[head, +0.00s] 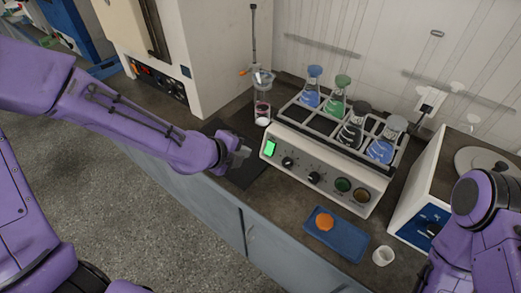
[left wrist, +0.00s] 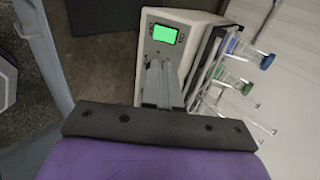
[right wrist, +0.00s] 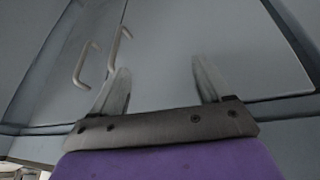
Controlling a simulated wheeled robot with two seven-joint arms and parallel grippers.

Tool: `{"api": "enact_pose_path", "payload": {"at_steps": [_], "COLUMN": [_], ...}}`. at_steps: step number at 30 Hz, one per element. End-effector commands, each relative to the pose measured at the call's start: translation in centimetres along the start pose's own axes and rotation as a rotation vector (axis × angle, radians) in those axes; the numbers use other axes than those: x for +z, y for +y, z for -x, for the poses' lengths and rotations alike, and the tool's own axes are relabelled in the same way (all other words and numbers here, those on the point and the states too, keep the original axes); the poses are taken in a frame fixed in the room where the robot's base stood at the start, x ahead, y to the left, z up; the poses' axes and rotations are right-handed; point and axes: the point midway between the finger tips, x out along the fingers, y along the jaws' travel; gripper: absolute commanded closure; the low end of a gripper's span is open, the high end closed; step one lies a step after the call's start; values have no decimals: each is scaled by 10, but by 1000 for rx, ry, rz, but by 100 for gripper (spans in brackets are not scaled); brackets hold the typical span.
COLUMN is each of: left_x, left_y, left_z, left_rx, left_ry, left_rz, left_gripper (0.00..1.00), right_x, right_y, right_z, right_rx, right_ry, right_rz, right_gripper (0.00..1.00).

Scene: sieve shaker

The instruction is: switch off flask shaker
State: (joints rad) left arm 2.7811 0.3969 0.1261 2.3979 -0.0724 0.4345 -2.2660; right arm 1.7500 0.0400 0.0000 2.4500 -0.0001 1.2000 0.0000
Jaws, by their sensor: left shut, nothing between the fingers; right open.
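The flask shaker (head: 325,172) is a cream box on the bench with a rack of several flasks with blue, green and dark contents on top. My left gripper (head: 240,152) is shut and empty, just left of the panel near the display. In the left wrist view its closed fingers (left wrist: 160,85) point at the panel below the display (left wrist: 164,34) and hide part of it. My right gripper (right wrist: 160,85) is open and empty, facing grey cabinet doors.
A blue tray (head: 350,248) with an orange item and a small white cup (head: 383,256) stand in front of the shaker. A white and blue device (head: 420,225) is at the right. A glass vessel on a stand (head: 262,82) is behind my left gripper.

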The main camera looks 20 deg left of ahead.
Motion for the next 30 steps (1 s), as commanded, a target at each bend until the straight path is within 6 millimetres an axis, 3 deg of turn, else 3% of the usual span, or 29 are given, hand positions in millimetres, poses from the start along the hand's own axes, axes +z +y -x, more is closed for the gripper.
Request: {"api": "enact_pose_path", "payload": {"at_steps": [12,18,23,30], "left_x": [1,1,2,2], "left_y": [1,1,1,1], "left_z": [-86,-119,-131,-132], "left_rx": [2,2,0,-1], "left_ry": [-1,-2,-3,-3], "left_rz": [5,5,4,3], "left_gripper": [100,100,100,100], "right_x": [-2,-4,-5,-5], "right_y": [0,1,1,1], "right_z": [5,10,12,11], "right_rx": [0,0,0,0], "right_ry": [0,0,0,0], "right_rz": [0,0,0,0], "right_gripper": [22,22,22,22]}}
